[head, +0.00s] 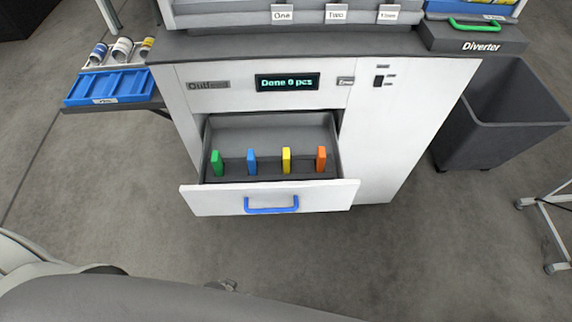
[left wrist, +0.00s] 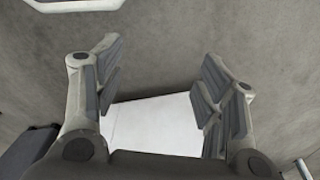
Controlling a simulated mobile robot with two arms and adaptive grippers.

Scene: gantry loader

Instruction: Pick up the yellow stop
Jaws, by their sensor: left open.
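The yellow stop (head: 286,160) stands upright in the open drawer (head: 270,198) of the white machine. It is third from the left in a row, between the blue stop (head: 252,161) and the orange stop (head: 321,158). The green stop (head: 216,163) is at the left end. My left gripper (left wrist: 160,85) is open in the left wrist view, with nothing between its fingers. A plain white surface and grey floor show beyond it; no stop shows there. Neither gripper shows in the head view.
The drawer front has a blue handle (head: 271,205). A blue tray (head: 110,86) with rolls behind it is at the left. A dark bin (head: 505,115) stands at the right below the Diverter box (head: 472,38). The floor in front of the drawer is clear.

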